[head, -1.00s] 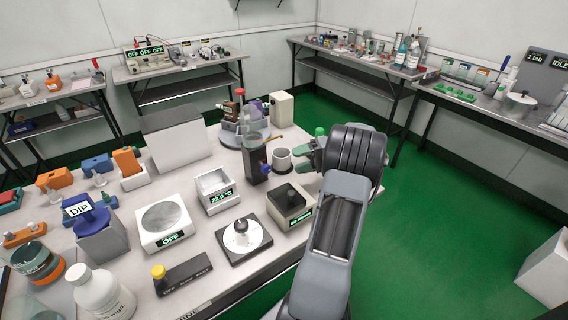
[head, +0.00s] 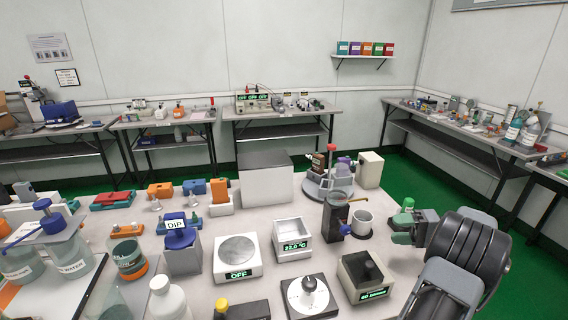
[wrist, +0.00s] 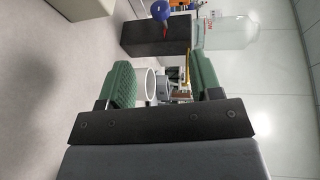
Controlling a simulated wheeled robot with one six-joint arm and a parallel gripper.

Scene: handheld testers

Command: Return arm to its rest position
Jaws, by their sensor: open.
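My gripper (head: 398,226) is at the right side of the bench in the head view, at the end of my dark grey arm. Its jaws are apart, with nothing seen between them. In the wrist view my gripper (wrist: 163,75) shows two green ribbed finger pads spread wide. The white ring of the cup (wrist: 150,84) and the dark block (wrist: 156,36) appear beyond them.
The bench (head: 325,262) holds a hotplate marked OFF (head: 237,250), a display box (head: 292,232), a dial unit (head: 306,292), a dark-topped box (head: 364,277) and a round rack (head: 325,185). Bottles crowd the left. Green floor (head: 520,240) is open at right.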

